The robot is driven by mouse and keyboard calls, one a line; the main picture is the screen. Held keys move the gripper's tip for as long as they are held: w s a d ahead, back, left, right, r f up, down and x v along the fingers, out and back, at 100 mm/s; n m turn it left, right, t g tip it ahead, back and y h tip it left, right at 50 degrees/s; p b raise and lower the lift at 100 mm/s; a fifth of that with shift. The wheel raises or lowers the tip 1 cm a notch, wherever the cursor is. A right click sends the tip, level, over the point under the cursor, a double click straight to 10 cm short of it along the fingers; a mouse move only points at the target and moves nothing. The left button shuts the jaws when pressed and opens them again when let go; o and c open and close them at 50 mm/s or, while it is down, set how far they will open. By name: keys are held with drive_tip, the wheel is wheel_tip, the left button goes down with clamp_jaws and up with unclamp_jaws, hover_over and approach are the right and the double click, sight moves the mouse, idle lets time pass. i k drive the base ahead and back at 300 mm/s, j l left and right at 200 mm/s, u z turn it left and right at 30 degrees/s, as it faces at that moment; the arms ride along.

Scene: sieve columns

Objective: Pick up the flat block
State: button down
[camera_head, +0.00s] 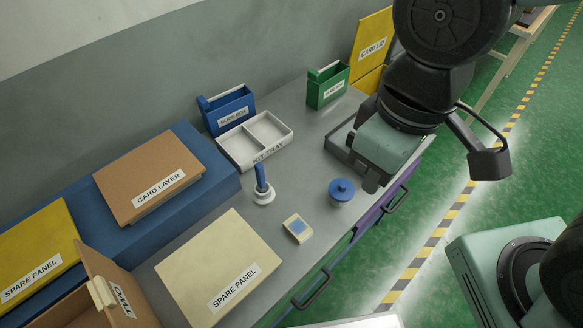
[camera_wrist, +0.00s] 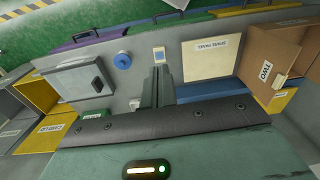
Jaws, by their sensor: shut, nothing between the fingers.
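The flat block (camera_head: 298,228) looks like a small cream block with a blue square on its top. It lies on the grey bench between the cream spare panel and the round blue-topped piece. In the wrist view the flat block (camera_wrist: 159,54) shows just beyond my fingertips. My gripper (camera_head: 372,183) is up and to the right of the block in the head view, in front of the grey tray. In the wrist view my gripper (camera_wrist: 158,72) has its fingers together with nothing between them. It is apart from the block.
A blue-topped round piece (camera_head: 341,191) and a white-based blue peg (camera_head: 262,186) stand near the block. A white kit tray (camera_head: 286,146), a cream spare panel (camera_head: 215,270) and a grey tray (camera_head: 341,146) surround them. Drawer handles (camera_head: 312,290) stick out along the bench front.

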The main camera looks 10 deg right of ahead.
sight(298, 228)
drive_tip(key=k+l+u, duration=0.15)
drive_tip(key=k+u, duration=0.25)
drive_tip(key=k+l+u, duration=0.1)
drive_tip(key=k+u, duration=0.5)
drive_tip(key=u, duration=0.15)
